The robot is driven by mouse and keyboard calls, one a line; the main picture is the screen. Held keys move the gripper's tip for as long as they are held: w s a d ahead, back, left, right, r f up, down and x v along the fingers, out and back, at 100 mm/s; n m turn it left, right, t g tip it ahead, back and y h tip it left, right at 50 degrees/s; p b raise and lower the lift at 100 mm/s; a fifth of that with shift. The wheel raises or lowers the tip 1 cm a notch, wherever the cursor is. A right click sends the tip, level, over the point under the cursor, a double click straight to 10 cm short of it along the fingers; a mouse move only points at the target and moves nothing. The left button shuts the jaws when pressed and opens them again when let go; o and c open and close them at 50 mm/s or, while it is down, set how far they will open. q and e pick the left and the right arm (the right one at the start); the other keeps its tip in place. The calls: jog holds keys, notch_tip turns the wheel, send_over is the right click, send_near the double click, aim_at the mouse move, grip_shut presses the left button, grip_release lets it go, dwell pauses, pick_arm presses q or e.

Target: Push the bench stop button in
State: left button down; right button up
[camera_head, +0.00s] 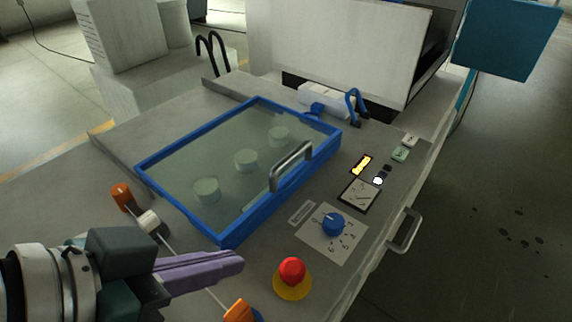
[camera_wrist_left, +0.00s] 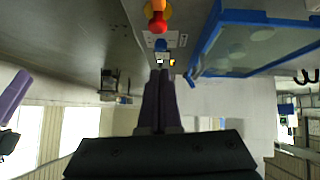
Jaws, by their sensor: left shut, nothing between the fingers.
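The bench stop button is a red mushroom head (camera_head: 292,270) on a round yellow base (camera_head: 292,288), at the front of the grey bench. It stands proud of its base. In the left wrist view, which is upside down, the red head (camera_wrist_left: 157,22) shows near the top centre. My left gripper (camera_head: 240,259) has its purple fingers shut and empty. They point right, with the tips to the left of the button and apart from it. The left fingertips (camera_wrist_left: 160,74) also show in the wrist view. A purple finger, seemingly of my right gripper (camera_wrist_left: 13,97), shows at the left edge there; its opening is unclear.
A blue-framed clear lid (camera_head: 228,231) with a metal handle (camera_head: 291,166) lies behind the gripper. A blue dial (camera_head: 333,224) sits behind the button. Orange-ended fittings (camera_head: 121,196) (camera_head: 238,310) stand near the arm. A bench-edge handle (camera_head: 404,231) is at right.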

pick_arm(q)
jog(key=b, duration=0.2)
send_over(295, 262)
jog(key=s+a, duration=0.2)
jog(key=a, duration=0.1)
notch_tip(295, 262, down, 7)
jog(key=shift+s+d+f, duration=0.1)
jog(key=shift+d+f, duration=0.1)
jog(key=shift+f, duration=0.4)
jog(key=shift+s+d+f, duration=0.1)
jog(key=shift+d+f, duration=0.05)
jog(key=shift+f, duration=0.4)
jog(key=shift+d+f, duration=0.1)
jog(key=shift+f, duration=0.55)
jog(key=shift+f+b, duration=0.1)
jog(key=shift+b, duration=0.25)
